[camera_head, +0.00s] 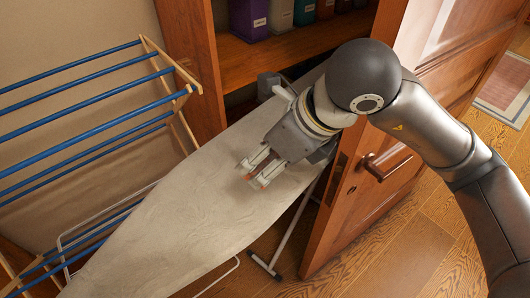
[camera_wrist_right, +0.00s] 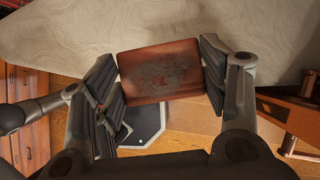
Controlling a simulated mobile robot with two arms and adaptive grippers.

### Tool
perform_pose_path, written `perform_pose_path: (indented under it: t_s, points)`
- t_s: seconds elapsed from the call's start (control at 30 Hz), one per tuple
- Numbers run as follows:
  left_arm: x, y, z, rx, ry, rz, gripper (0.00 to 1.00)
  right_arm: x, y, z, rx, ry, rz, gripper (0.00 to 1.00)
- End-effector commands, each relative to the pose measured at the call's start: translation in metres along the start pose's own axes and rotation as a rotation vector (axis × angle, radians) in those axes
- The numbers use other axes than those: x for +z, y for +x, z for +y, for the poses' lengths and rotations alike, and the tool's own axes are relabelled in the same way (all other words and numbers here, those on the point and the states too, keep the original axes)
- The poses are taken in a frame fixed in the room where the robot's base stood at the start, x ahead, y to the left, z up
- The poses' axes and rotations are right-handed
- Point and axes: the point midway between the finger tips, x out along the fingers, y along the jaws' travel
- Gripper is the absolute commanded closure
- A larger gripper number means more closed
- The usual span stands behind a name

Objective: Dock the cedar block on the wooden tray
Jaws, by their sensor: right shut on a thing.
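My right gripper (camera_head: 257,178) is over the pale ironing board (camera_head: 165,220), pointing down and to the left in the head view. In the right wrist view, its two fingers (camera_wrist_right: 162,85) are shut on the reddish-brown cedar block (camera_wrist_right: 162,70), one at each side. The block's broad face has a dark, worn patch. In the head view the fingers hide nearly all of the block. I cannot tell whether it touches the board. I see no wooden tray in either view. My left gripper is not in view.
A drying rack with blue rods (camera_head: 80,100) stands left of the board. An open wooden door with a handle (camera_head: 385,165) is close to my right arm. A shelf with several boxes (camera_head: 280,15) is behind. Wooden floor (camera_head: 410,235) shows at the lower right.

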Motion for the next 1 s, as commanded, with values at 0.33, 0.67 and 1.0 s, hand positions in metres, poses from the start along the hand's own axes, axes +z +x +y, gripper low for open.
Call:
perform_pose_path:
  t_s: [0.33, 0.67, 1.0]
  points:
    - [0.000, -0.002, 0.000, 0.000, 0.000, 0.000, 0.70, 0.013, 0.005, -0.008, -0.052, 0.101, 0.003, 0.60]
    - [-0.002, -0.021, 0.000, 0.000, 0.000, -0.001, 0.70, 0.038, 0.059, -0.068, -0.051, 0.101, 0.005, 0.60]
    - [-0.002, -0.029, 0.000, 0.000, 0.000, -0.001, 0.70, 0.035, 0.113, -0.097, -0.050, 0.094, 0.001, 0.60]
